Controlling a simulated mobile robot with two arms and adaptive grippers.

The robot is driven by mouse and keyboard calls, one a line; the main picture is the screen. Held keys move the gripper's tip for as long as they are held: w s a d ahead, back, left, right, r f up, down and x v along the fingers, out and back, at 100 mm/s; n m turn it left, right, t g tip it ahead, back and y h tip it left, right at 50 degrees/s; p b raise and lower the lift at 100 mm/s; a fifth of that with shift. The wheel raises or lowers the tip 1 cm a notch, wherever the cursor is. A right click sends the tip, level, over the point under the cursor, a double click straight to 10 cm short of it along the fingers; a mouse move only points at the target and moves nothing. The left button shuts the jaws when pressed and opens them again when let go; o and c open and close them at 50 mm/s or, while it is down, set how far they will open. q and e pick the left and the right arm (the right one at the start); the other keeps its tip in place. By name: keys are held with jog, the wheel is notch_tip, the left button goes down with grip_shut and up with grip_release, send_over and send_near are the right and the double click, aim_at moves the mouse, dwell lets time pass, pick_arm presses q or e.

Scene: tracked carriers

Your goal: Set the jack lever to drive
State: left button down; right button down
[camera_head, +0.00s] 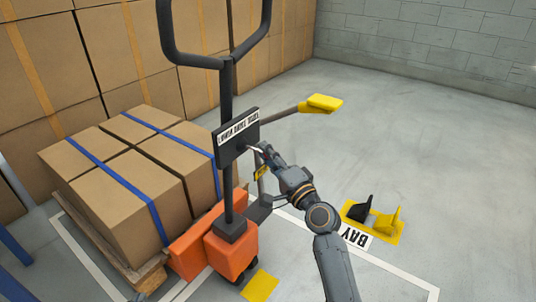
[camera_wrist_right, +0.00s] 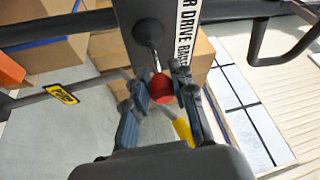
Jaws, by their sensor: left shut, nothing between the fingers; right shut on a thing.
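The pallet jack's dark control plate (camera_head: 225,153) is on the upright post and carries a white label strip (camera_head: 238,133). In the right wrist view the strip (camera_wrist_right: 187,30) shows the words DRIVE and RAISE. The jack lever is a short metal stem with a red knob (camera_wrist_right: 162,88), standing out from the plate. My right gripper (camera_head: 259,150) is at the plate, its fingers (camera_wrist_right: 165,90) closed on either side of the knob. I cannot tell which mark the lever points at.
The orange jack body (camera_head: 230,252) stands beside strapped cartons (camera_head: 120,215) on a pallet. A yellow-gripped handle (camera_head: 322,103) sticks out right of the post.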

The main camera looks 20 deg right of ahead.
jog(key=shift+a, duration=0.35)
jog(key=c, duration=1.5)
grip_release()
jog(key=o, duration=0.4)
jog(key=shift+s+d, duration=0.1)
jog(key=shift+d, duration=0.05)
jog(key=shift+s+d, duration=0.1)
jog(key=shift+s, duration=0.2)
jog(key=v, duration=1.1)
jog(key=shift+s+f, duration=0.1)
